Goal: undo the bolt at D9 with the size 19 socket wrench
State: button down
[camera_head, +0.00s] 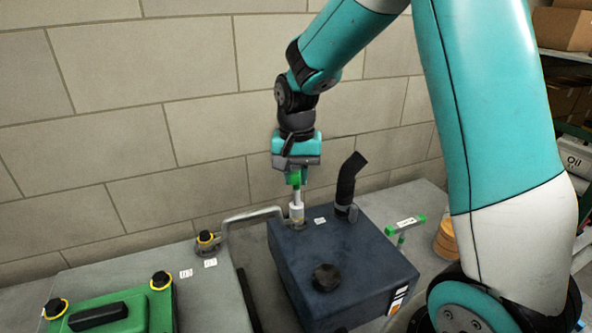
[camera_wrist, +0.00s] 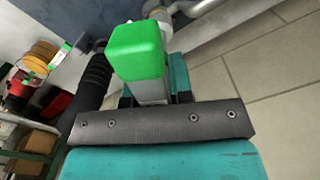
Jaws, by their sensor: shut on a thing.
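My gripper (camera_head: 294,170) points down over the back left corner of the dark blue box and is shut on the green handle of the socket wrench (camera_head: 297,198). The wrench stands about upright, its pale shaft and socket below the jaws. Its lower end is at the right flange of the bent grey pipe (camera_head: 255,214); contact is not clear. The bolt there is hidden under the socket. In the wrist view the wrench's green handle (camera_wrist: 138,52) sticks out past my jaw plate. A small white label (camera_head: 320,221) beside the flange is too small to read.
A black hose (camera_head: 348,180) rises from the blue box (camera_head: 340,255), right of the wrench. A green-ended, labelled tool (camera_head: 405,225) stands right of the box. A green cover (camera_head: 110,312) lies front left. The wall is behind.

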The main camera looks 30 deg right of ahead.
jog(key=n+p, duration=0.1)
jog(key=n, duration=0.4)
jog(key=shift+d+r, duration=0.15)
jog(key=n, duration=0.5)
jog(key=shift+w+p, duration=0.1)
jog(key=shift+p, duration=0.2)
jog(key=n, duration=0.5)
jog(key=shift+d+p, duration=0.1)
jog(key=shift+p, duration=0.3)
jog(key=n, duration=0.5)
jog(key=shift+n, duration=0.3)
jog(key=shift+p, duration=0.3)
